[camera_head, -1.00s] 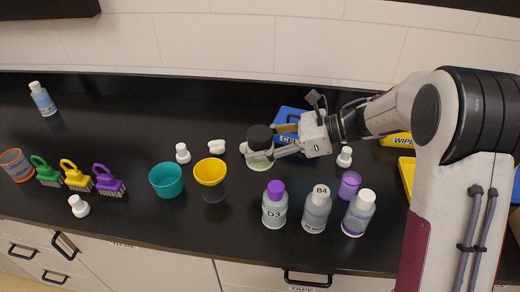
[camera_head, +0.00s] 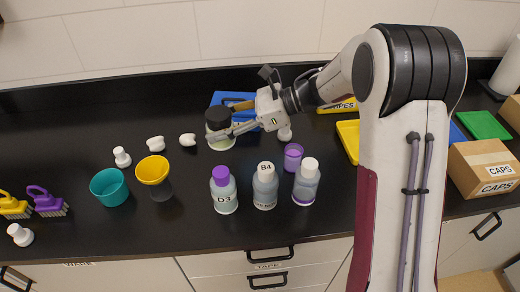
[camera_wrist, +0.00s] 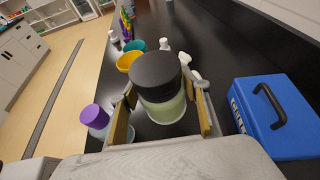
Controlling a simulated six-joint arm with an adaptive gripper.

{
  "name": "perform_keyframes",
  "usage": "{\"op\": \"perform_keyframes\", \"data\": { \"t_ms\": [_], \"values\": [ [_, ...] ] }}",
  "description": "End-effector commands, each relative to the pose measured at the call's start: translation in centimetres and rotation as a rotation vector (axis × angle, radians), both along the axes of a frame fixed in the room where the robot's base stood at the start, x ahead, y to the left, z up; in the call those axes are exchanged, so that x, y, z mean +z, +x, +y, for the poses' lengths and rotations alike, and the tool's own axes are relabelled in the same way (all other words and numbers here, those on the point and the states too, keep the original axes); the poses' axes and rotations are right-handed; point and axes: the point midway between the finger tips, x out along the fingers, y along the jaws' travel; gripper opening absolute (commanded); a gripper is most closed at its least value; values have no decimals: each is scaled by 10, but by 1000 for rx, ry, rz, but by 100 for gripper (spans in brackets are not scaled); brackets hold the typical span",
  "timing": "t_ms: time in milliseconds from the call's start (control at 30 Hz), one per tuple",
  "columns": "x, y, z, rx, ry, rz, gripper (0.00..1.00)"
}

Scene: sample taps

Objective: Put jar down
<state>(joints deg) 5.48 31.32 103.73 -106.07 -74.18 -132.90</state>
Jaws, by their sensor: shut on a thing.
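The jar (camera_head: 221,141) has a black lid and a pale green body. It is upright over the black counter, left of the blue case. My gripper (camera_head: 226,132) reaches in from the right and is shut on the jar. In the wrist view the jar (camera_wrist: 163,105) sits between the two finger pads of my gripper (camera_wrist: 165,118), its lid above them. Its base is partly hidden there, and I cannot tell whether it touches the counter.
The blue case (camera_wrist: 270,105) stands close to the jar. White pieces (camera_head: 188,139) lie to its left. A yellow cup (camera_head: 153,168), teal cup (camera_head: 109,187), D3 bottle (camera_head: 224,194), B4 bottle (camera_head: 265,188) and purple cup (camera_head: 293,158) stand nearer the front. Bare counter lies between.

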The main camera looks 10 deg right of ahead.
Motion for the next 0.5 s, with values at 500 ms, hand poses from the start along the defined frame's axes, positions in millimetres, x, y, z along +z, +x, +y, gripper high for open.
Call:
{"op": "perform_keyframes", "data": {
  "t_ms": [500],
  "values": [
    [3, 38, -111, -259, 2, -2, 19]
  ]
}}
